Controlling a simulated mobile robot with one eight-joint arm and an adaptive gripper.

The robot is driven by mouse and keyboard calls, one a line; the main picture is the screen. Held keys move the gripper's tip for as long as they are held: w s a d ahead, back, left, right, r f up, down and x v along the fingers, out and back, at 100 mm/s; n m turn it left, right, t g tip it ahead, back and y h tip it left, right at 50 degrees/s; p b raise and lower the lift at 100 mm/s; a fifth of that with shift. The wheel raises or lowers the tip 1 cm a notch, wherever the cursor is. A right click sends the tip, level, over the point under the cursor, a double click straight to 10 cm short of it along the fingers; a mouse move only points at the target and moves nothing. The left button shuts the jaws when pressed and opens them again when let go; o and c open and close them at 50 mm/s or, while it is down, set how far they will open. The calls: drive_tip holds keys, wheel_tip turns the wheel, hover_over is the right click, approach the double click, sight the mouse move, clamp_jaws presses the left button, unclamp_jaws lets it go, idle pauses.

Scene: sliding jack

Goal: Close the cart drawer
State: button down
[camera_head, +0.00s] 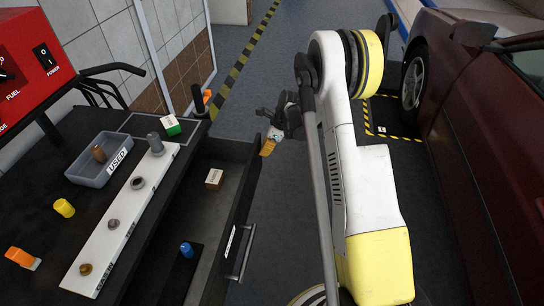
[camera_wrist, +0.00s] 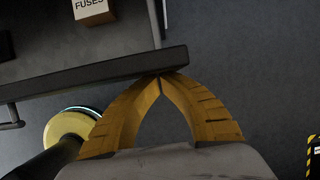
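The cart drawer stands open, pulled out to the right from under the dark cart top in the head view. Its front panel (camera_head: 237,205) carries a silver handle (camera_head: 244,254). The panel (camera_wrist: 95,76) also crosses the wrist view. My gripper (camera_head: 267,149) is at the far end of the panel, on its outer side. In the wrist view my gripper's yellow fingers (camera_wrist: 160,78) meet at their tips with nothing seen between them. The tips are right at the panel's edge; I cannot tell whether they touch it.
Inside the drawer are a fuses box (camera_head: 214,179) and a blue item (camera_head: 186,250). The cart top holds a grey tray (camera_head: 98,172), a white strip with parts (camera_head: 118,215) and a red machine (camera_head: 32,62). A dark red car (camera_head: 490,150) stands at right.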

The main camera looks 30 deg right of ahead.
drive_tip(key=w+a, duration=0.4)
drive_tip(key=a, duration=0.1)
drive_tip(key=w+a, duration=0.4)
drive_tip(key=a, duration=0.1)
drive_tip(key=w+a, duration=0.4)
drive_tip(key=a, duration=0.1)
drive_tip(key=shift+a, duration=0.15)
